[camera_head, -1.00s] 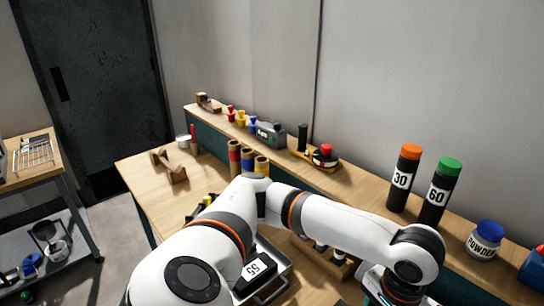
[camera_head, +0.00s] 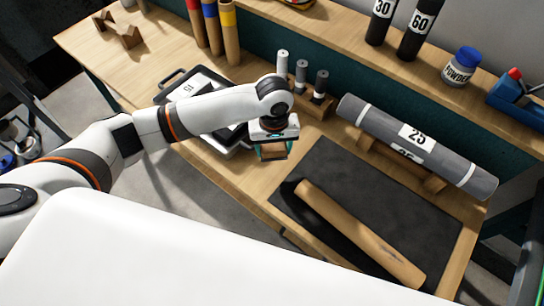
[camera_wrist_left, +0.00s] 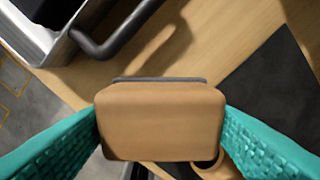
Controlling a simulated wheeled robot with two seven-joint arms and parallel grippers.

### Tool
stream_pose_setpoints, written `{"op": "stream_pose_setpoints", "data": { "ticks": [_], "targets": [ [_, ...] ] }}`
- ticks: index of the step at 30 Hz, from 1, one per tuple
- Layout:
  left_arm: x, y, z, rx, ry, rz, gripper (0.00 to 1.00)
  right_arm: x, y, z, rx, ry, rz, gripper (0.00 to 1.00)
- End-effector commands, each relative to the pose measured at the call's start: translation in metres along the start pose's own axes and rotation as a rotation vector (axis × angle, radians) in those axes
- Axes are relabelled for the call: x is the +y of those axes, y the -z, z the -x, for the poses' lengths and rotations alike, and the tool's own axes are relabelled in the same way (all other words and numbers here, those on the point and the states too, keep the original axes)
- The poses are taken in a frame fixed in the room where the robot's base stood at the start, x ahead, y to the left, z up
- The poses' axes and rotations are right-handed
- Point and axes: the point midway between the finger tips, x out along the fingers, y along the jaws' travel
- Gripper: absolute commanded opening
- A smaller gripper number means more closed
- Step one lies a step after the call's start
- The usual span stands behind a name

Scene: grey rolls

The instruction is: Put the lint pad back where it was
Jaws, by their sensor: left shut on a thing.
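The lint pad (camera_head: 273,153) is a tan block with a thin dark grey layer along one side. My left gripper (camera_head: 272,142) is shut on it, over the bench between the metal tray and the black mat. In the left wrist view the lint pad (camera_wrist_left: 160,122) sits between the two teal fingers (camera_wrist_left: 160,128), with the bench top behind it. I cannot tell whether it touches the bench. My right gripper is not in view.
A metal tray (camera_head: 232,150) stands left of the gripper. A small rack (camera_head: 316,104) of short rollers is behind it. To the right are a black mat (camera_head: 375,190) with a brown tube (camera_head: 362,236) and a grey roll (camera_head: 375,118) on a wooden cradle.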

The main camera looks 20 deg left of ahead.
Motion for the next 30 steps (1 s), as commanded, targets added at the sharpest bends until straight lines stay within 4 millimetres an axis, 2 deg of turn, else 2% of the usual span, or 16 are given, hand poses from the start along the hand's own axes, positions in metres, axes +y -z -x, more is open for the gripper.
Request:
{"op": "stream_pose_setpoints", "data": {
  "ticks": [13, 25, 26, 30],
  "targets": [
    [0.001, 0.000, -0.054, 0.000, -0.001, -0.003, 0.42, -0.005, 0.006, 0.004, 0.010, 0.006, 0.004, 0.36],
    [0.000, 0.001, -0.060, 0.000, 0.001, -0.004, 0.42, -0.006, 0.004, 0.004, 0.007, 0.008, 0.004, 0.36],
    [0.000, 0.001, -0.060, -0.001, 0.001, -0.004, 0.65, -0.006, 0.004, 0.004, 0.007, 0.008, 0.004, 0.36],
    [0.000, 0.000, -0.060, -0.001, 0.001, -0.004, 0.85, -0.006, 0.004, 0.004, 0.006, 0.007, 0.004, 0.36]
  ]
}}
